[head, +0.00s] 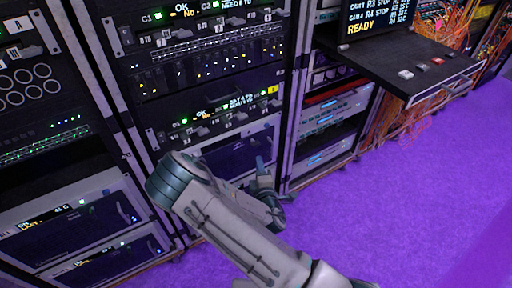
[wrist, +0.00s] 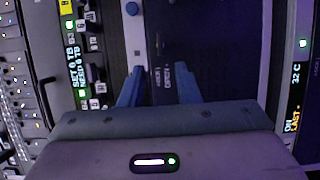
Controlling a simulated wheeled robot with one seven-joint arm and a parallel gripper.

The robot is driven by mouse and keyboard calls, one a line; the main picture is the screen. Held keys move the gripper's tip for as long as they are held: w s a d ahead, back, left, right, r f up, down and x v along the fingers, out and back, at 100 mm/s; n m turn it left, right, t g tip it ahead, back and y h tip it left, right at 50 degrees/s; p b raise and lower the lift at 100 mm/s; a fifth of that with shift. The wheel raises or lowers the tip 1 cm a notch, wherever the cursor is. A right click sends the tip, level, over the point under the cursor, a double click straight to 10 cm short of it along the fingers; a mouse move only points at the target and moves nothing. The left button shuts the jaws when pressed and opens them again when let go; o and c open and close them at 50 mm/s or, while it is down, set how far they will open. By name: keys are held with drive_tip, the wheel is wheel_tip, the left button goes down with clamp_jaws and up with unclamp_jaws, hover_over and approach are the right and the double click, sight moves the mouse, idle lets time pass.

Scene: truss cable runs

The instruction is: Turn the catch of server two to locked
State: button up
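Server two, with a yellow number tag (head: 272,90), is the lower lit unit in the middle rack in the head view. Its tag (wrist: 66,7) and a readout with green lamps show at the left in the wrist view. My gripper (wrist: 158,88) has two blue fingers apart, with a dark panel strip with small lettering visible between them. In the head view my gripper (head: 264,180) is low in front of the rack, partly behind my arm. I cannot clearly make out the catch or its position.
Another server (head: 205,45) with rows of lamps sits above. A left rack (head: 85,225) stands close by. A pull-out shelf (head: 410,65) with buttons juts out at the right, with orange cables (head: 395,120) hanging below. The purple floor (head: 420,200) is clear at the right.

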sight(255, 146)
drive_tip(key=x, duration=0.9)
drive_tip(key=shift+w, duration=0.25)
clamp_jaws()
